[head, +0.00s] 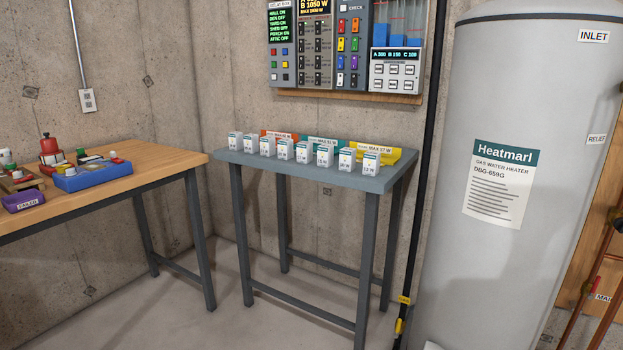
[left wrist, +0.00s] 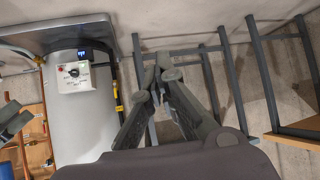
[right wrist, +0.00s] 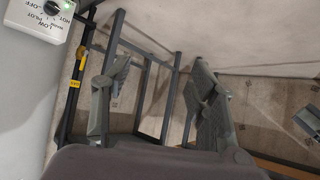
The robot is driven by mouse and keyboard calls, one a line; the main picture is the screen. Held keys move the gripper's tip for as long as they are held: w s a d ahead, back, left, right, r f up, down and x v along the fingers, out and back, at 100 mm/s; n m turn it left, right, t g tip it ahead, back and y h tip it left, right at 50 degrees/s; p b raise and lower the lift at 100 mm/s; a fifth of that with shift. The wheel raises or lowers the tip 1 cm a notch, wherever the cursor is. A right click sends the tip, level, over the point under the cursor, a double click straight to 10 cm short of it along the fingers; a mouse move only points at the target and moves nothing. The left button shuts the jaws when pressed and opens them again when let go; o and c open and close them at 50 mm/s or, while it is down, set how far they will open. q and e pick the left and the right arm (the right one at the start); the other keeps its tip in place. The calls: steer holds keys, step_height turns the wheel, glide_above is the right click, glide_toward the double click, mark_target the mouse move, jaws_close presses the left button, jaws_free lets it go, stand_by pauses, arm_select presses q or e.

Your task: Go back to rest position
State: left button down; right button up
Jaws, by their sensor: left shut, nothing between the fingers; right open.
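My left gripper (left wrist: 160,78) shows in the left wrist view with its fingertips together and nothing between them. My right gripper (right wrist: 160,75) shows in the right wrist view with its fingers wide apart and nothing between them. Neither gripper shows in the head view. The legs of the grey table (head: 300,172) appear behind the fingers in both wrist views. Both grippers look clear of the table and the heater, though exact distances cannot be told.
A row of small labelled boxes (head: 302,152) and coloured bins stand on the grey table. A wooden workbench (head: 150,165) with a blue tray (head: 92,178) is at left. A large water heater (head: 520,150) stands at right. A panel (head: 345,45) hangs on the back wall.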

arm_select(q)
steer(key=s+a+f+g+p, duration=0.2)
steer(key=s+f+g+p, duration=0.1)
steer(key=s, duration=0.7)
steer(key=s+a+f+g+y+p, duration=0.1)
steer(key=s+a+f+g+p, duration=0.2)
steer(key=s+p, duration=0.4)
steer(key=s+a+f+g+y+p, duration=0.1)
steer(key=s+a+f+g+p, duration=0.2)
steer(key=s, duration=1.2)
step_height(320, 180, down, 3)
steer(key=shift+s+r+p, duration=0.15)
steer(key=shift+r+p, duration=0.05)
steer(key=shift+p, duration=0.9)
arm_select(e)
steer(key=s+d+f+g, duration=0.2)
steer(key=s+f+g, duration=0.1)
steer(key=s, duration=0.7)
steer(key=s+d+f+g+h, duration=0.1)
steer(key=s+d+f+g, duration=0.2)
steer(key=s, duration=0.8)
steer(key=s+d+f+g+h, duration=0.1)
steer(key=s+d+f+g, duration=0.2)
steer(key=s, duration=0.8)
step_height(320, 180, down, 3)
steer(key=shift+s+r, duration=0.2)
